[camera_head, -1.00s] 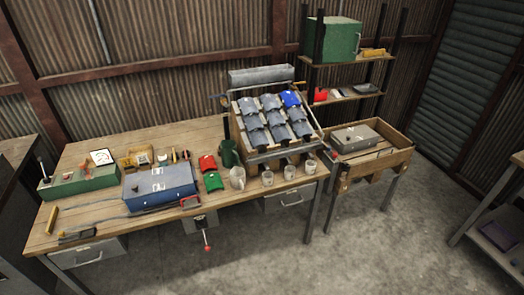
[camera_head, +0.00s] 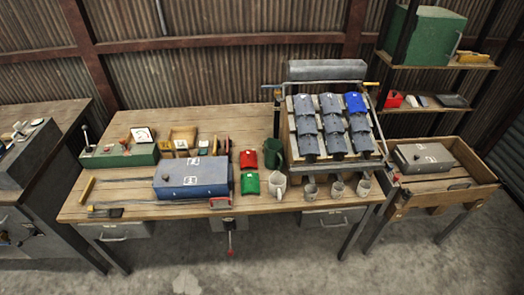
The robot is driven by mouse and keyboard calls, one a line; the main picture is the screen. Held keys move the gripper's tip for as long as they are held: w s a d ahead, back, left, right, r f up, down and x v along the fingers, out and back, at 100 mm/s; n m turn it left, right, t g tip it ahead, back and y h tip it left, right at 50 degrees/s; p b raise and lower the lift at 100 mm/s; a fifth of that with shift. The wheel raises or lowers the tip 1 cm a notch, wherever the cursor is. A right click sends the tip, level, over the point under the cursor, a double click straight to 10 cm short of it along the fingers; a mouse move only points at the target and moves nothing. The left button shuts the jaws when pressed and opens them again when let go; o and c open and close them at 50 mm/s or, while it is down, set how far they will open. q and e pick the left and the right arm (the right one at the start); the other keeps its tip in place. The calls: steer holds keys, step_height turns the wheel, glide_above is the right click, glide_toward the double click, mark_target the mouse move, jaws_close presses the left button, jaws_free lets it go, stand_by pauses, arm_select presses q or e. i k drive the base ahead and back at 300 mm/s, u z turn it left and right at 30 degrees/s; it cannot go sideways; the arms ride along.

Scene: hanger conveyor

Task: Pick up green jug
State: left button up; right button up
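The green jug (camera_head: 272,153) stands on the wooden workbench (camera_head: 140,208), left of the rack of hanging cloths and behind a white jug (camera_head: 277,184). It is dark green and looks upright; its lower part is partly hidden by the white jug. Neither of my grippers shows in the head view.
A rack (camera_head: 333,172) with grey cloths and one blue cloth (camera_head: 355,102) stands right of the jug. Several small cups line the bench front. A red cloth (camera_head: 249,159), a green cloth (camera_head: 250,183) and a blue box (camera_head: 191,178) lie left. Open floor is in front.

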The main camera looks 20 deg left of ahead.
mark_target(273, 146)
steer(key=u, duration=0.55)
steer(key=i, duration=0.65)
steer(key=u, duration=0.65)
